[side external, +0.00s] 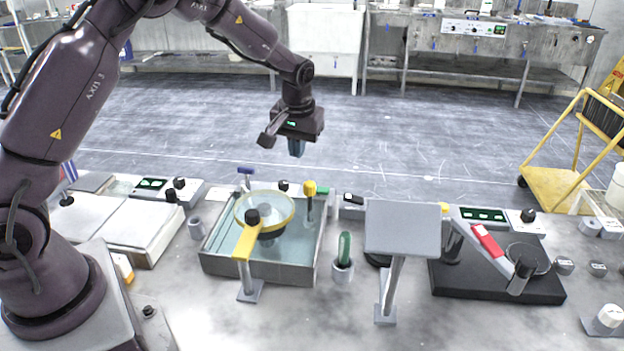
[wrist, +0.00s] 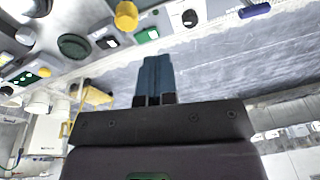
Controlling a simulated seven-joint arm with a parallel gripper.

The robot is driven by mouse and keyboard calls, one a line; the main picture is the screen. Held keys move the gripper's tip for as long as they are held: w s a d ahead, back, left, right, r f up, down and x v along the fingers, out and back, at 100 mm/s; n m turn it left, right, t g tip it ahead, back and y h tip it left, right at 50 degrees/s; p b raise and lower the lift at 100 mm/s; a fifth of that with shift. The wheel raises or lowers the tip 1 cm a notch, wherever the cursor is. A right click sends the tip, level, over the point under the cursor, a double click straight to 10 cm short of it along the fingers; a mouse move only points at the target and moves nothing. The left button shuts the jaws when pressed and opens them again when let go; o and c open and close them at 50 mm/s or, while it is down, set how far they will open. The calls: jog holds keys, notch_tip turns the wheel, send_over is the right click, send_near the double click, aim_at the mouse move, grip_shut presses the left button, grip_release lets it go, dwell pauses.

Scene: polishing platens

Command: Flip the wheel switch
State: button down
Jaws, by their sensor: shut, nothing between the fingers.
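My gripper (side external: 297,148) hangs in the air above the far side of the bench, pointing down. Its blue fingers are shut and empty; they also show in the wrist view (wrist: 154,78). I cannot tell for sure which control is the wheel switch. Candidates include a black knob (side external: 283,185) behind the water tray and a black knob (side external: 528,215) by the right display. A small black-and-white switch (side external: 352,199) sits between them. The wrist view shows a black-and-white switch (wrist: 107,42) and a dark knob (wrist: 190,18). My gripper touches none of these.
A water tray (side external: 260,270) with a yellow-rimmed lens (side external: 245,243) stands in the middle. A tilted grey plate on a post (side external: 402,225) stands right of it. A black platen unit with a red-handled arm (side external: 487,240) is farther right. Air around my gripper is clear.

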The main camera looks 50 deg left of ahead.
jog(key=w, duration=0.1)
jog(key=w+a+n, duration=0.1)
jog(key=w+r+n+t, duration=0.1)
jog(key=w, duration=0.1)
jog(key=shift+w+a+r, duration=0.1)
jog(key=shift+a, duration=0.05)
send_near(319, 190)
jog(key=a+f, duration=0.2)
jog(key=f, duration=0.1)
jog(key=a+f, duration=0.1)
jog(key=f, duration=0.1)
jog(key=shift+w+f, duration=0.2)
jog(key=shift+w, duration=0.1)
jog(key=shift+d+f, duration=0.1)
jog(key=shift+f, duration=0.5)
jog(key=shift+f, duration=0.1)
